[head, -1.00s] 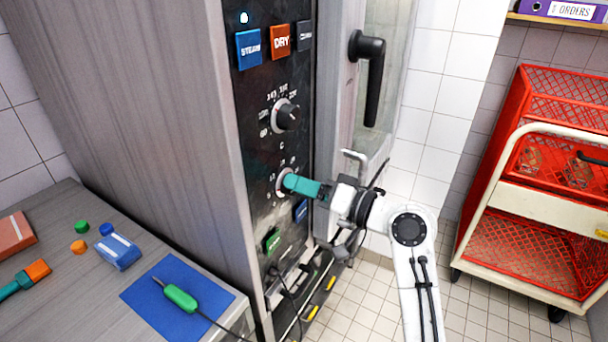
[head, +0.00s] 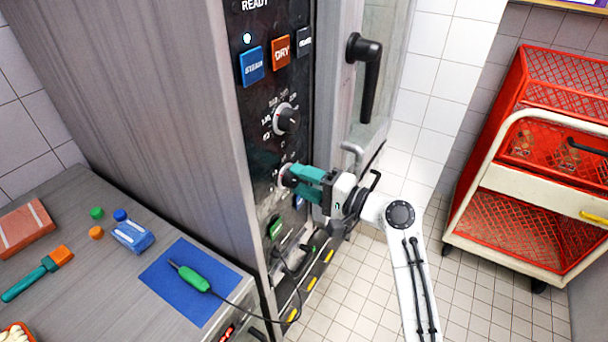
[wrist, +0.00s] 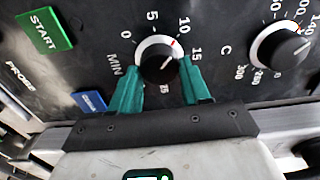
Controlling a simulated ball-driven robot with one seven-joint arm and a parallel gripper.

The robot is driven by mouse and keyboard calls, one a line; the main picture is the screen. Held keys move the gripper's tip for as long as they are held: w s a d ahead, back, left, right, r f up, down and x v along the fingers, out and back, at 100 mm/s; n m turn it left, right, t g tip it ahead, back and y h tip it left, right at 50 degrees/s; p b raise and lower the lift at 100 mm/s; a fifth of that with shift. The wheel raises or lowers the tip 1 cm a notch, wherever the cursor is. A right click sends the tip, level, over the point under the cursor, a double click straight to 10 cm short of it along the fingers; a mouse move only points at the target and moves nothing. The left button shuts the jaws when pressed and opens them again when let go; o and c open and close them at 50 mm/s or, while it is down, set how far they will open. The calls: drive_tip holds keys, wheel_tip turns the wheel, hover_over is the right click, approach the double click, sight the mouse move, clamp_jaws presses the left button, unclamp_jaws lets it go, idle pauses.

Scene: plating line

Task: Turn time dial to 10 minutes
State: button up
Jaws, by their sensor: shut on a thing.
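The time dial (wrist: 158,62) is a black knob on a white ring, marked MIN, on the dark control panel (head: 262,155). In the wrist view its red pointer line points up and right, toward the 10. My gripper (wrist: 160,68) is shut on the time dial, one teal finger on each side of the knob. In the head view my gripper (head: 291,177) reaches the panel from the right and its fingers hide most of the time dial (head: 284,175).
The temperature dial (head: 287,119) is above the time dial. The green START button (wrist: 45,30) is below it. A black door handle (head: 368,80) sticks out at the right. A red basket trolley (head: 545,190) stands further right. A counter (head: 120,285) with tools is at left.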

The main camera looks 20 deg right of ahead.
idle(0.4)
drive_tip(key=o, duration=1)
drive_tip(key=shift+o, duration=0.2)
drive_tip(key=b+v, duration=0.2)
drive_tip(key=v, duration=0.8)
drive_tip(key=shift+s+d+b, duration=0.25)
drive_tip(key=shift+s+b, duration=0.05)
